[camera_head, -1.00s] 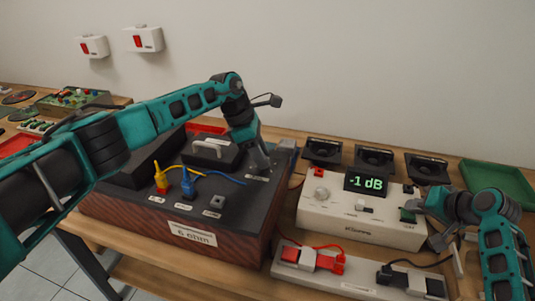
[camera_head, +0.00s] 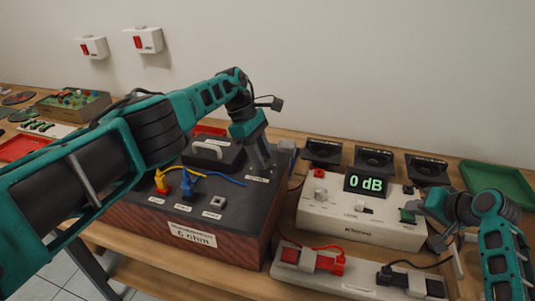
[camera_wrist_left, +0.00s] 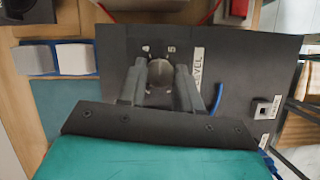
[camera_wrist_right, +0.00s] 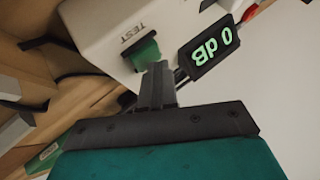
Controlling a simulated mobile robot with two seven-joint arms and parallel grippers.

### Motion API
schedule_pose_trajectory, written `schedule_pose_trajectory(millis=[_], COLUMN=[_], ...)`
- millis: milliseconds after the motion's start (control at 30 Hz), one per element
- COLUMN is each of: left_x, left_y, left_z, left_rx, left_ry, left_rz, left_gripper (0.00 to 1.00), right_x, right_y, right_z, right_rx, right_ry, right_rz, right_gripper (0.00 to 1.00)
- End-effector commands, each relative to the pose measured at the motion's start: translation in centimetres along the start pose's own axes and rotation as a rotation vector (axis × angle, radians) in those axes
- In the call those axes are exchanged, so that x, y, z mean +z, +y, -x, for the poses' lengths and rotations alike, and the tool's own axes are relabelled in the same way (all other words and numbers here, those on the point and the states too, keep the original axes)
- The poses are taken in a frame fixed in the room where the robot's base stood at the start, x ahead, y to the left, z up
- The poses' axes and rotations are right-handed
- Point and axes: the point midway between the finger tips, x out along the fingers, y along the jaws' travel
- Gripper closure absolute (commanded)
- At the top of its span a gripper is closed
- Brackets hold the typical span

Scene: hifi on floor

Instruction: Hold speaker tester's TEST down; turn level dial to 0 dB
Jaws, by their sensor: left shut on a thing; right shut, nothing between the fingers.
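The dark amplifier box (camera_head: 235,225) has the level dial on its top. The grey dial (camera_wrist_left: 160,74) shows in the left wrist view between the fingers of my left gripper (camera_wrist_left: 162,88), which is shut on it. In the head view, that gripper (camera_head: 264,166) points down at the box's right rear and hides the dial. The white tester (camera_head: 345,227) has a display (camera_head: 370,185) reading 0 dB. My right gripper (camera_head: 416,206) is shut and empty, its tips against the green TEST button (camera_wrist_right: 142,53), in the right wrist view; whether it is fully down is unclear.
Yellow (camera_head: 161,181) and blue (camera_head: 187,186) plugs with cables stand on the box. A power strip (camera_head: 340,277) with red and black plugs lies in front of the tester. Several black speakers (camera_head: 323,152) stand behind it. A green tray (camera_head: 497,182) is at right.

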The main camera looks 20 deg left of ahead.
Motion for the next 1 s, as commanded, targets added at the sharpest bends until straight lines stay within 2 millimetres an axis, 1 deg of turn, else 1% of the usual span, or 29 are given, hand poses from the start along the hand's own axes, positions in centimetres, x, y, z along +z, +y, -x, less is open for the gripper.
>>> schedule_pose_trajectory(millis=[433,467,500,700,933,1000], left_x=[0.0,0.0,0.0,0.01,0.01,-0.02], left_y=[0.0,0.0,0.0,-0.02,-0.02,0.0], left_z=[0.07,0.07,0.07,0.04,0.05,0.33], left_rx=[-0.001,-0.001,-0.001,-0.002,-0.002,-0.001], left_ry=[0.0,0.0,0.0,-0.001,-0.001,-0.001], left_rz=[-0.005,-0.005,-0.005,-0.004,-0.004,-0.005], left_gripper=[0.97,0.65,0.61,0.42,0.41,0.41], right_x=[0.06,0.06,0.06,0.06,0.07,0.07], right_y=[0.05,0.05,0.05,0.05,0.05,0.05], right_z=[-0.04,-0.04,-0.04,-0.04,-0.04,-0.04], right_rx=[0.001,0.001,0.001,0.001,0.001,0.001], right_ry=[-0.001,-0.001,-0.001,-0.001,-0.001,-0.001], right_rz=[0.0,0.0,0.0,0.0,0.0,0.0], right_gripper=[1.0,1.0,1.0,1.0,1.0,1.0])
